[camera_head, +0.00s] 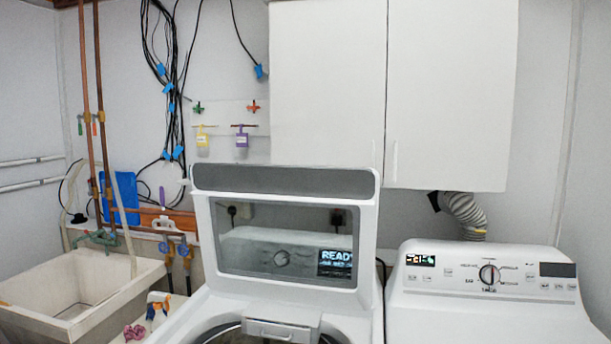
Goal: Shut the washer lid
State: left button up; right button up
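The washer (190,322) is white and top-loading, at the lower middle of the head view. Its lid (285,180) stands raised and upright, a white frame with a grey band along the top and a clear window. Through the window I see the washer's control panel with a knob and a display (337,263) that reads READY. Part of the round drum opening shows at the bottom edge. Neither of my grippers is in view.
A second white machine (480,318) with a dial stands close on the right. White wall cabinets (330,90) hang above, behind the lid. A utility sink (80,290) is at the left, with a spray bottle (157,308) and a pink item (134,332) between it and the washer.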

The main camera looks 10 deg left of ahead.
aim_at(354, 189)
jog(key=i+j+z, duration=0.1)
jog(key=z, duration=0.25)
jog(key=i+j+z, duration=0.1)
jog(key=j+z, duration=0.45)
jog(key=z, duration=0.15)
jog(key=i, duration=0.05)
